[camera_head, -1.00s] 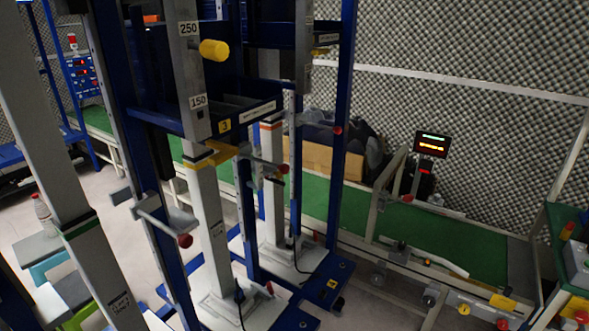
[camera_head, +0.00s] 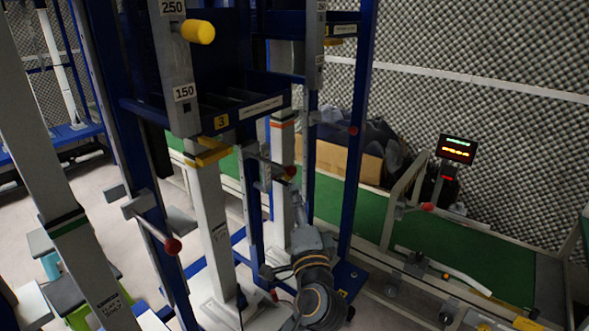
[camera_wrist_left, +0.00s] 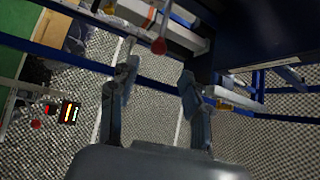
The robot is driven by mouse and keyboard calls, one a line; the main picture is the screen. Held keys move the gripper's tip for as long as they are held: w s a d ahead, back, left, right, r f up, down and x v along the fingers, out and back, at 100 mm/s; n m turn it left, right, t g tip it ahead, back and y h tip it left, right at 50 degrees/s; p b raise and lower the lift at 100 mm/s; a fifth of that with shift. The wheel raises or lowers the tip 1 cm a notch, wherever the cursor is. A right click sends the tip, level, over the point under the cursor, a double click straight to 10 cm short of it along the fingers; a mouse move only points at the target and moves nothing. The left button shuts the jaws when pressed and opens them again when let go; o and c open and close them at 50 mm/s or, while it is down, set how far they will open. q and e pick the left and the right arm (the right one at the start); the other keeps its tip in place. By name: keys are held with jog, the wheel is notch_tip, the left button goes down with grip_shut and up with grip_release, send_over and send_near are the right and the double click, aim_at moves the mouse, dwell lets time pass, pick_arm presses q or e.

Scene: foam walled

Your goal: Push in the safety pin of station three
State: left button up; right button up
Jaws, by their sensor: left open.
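Station three carries a yellow "3" tag (camera_head: 221,122) on its blue crossbeam. A yellow cylindrical handle (camera_head: 198,31), which looks like the safety pin, sticks out from its grey column (camera_head: 178,75) between the 250 and 150 labels. My left gripper (camera_head: 300,212) rises from the bottom middle, below and to the right of the yellow handle and well apart from it. In the left wrist view my left gripper (camera_wrist_left: 160,78) is open and empty. A red ball on a rod (camera_wrist_left: 158,46) shows beyond the fingers; the yellow handle is not evident there. My right gripper is not in view.
Blue posts and red-ball levers (camera_head: 173,246) (camera_head: 290,171) crowd the space around the station. A green conveyor (camera_head: 470,255) runs behind, with a lit display (camera_head: 457,149). A grey slanted post (camera_head: 50,170) stands at the left.

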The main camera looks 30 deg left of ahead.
aim_at(292, 175)
pick_arm(q)
jog(key=p+x, duration=0.1)
jog(key=x, duration=0.9)
jog(key=shift+d+p, duration=0.1)
jog(key=shift+p, duration=0.3)
jog(key=shift+w+a, duration=0.4)
jog(key=shift+w, duration=0.05)
grip_shut()
